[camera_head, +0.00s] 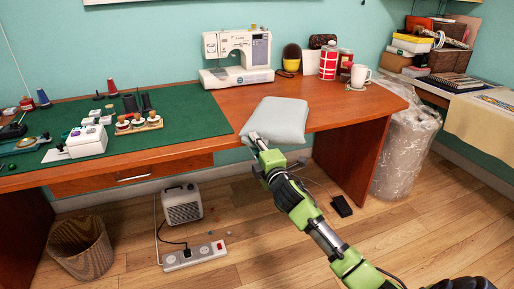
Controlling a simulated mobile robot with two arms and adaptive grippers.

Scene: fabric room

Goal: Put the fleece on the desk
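The fleece (277,119) is a pale grey-blue folded bundle at the front edge of the wooden desk (340,105), right of the green mat. It appears to rest on the desk top. My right gripper (257,141) reaches in from the lower right and its tip is at the fleece's front left corner, seeming to touch it. The fingers are small and partly against the fleece, so I cannot tell whether they are open or shut on it. My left gripper is not in view.
A green mat (190,100) with spools and sewing tools covers the desk's left part. A sewing machine (238,55), a red-and-white tin (328,62) and a white mug (359,76) stand at the back. Below are a heater (182,205), power strip (195,255) and basket (82,248).

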